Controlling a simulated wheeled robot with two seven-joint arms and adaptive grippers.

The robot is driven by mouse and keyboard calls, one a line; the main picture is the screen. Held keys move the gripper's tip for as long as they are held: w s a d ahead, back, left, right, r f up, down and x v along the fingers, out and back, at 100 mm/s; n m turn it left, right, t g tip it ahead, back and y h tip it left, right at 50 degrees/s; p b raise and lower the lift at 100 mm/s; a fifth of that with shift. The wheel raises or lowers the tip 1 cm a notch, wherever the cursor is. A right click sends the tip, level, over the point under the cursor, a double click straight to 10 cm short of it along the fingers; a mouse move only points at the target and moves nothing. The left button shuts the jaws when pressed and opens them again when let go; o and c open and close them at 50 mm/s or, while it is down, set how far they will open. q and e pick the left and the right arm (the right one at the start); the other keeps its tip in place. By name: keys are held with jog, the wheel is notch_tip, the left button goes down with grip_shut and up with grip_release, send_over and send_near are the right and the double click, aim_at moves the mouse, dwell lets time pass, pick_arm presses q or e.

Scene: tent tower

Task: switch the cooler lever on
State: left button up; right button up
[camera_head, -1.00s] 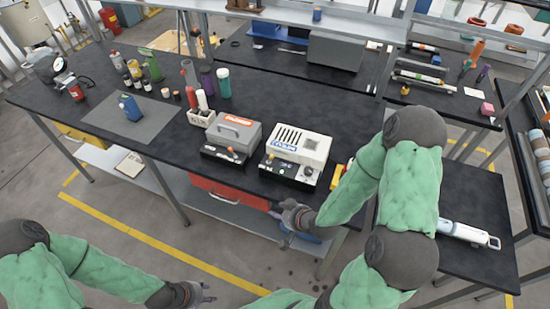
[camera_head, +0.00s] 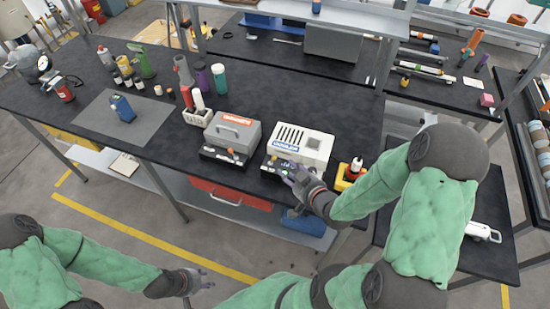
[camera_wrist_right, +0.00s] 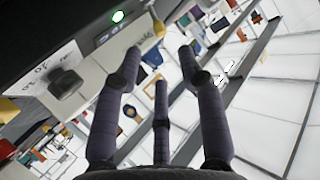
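The cooler (camera_head: 305,143) is a white box with a vented top and a blue label, on the front edge of the black bench in the head view. Its dark control panel (camera_head: 270,165) is partly hidden behind my right gripper (camera_head: 290,174). In the right wrist view, the right gripper (camera_wrist_right: 160,75) has its fingers spread with nothing between them. A dark knob or lever (camera_wrist_right: 68,84) on a pale plate lies left of the fingers, apart from them. I cannot tell its setting. My left gripper (camera_head: 203,281) hangs low over the floor, too small to read.
A grey box with an orange label (camera_head: 232,131) stands left of the cooler. A yellow holder with a bottle (camera_head: 350,175) stands close to its right. A bottle caddy (camera_head: 201,117) is further left. A red drawer (camera_head: 230,193) is under the bench.

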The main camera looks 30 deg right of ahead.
aim_at(275, 159)
jog(key=b+x, duration=0.1)
jog(key=x, duration=0.8)
jog(key=shift+w, duration=0.15)
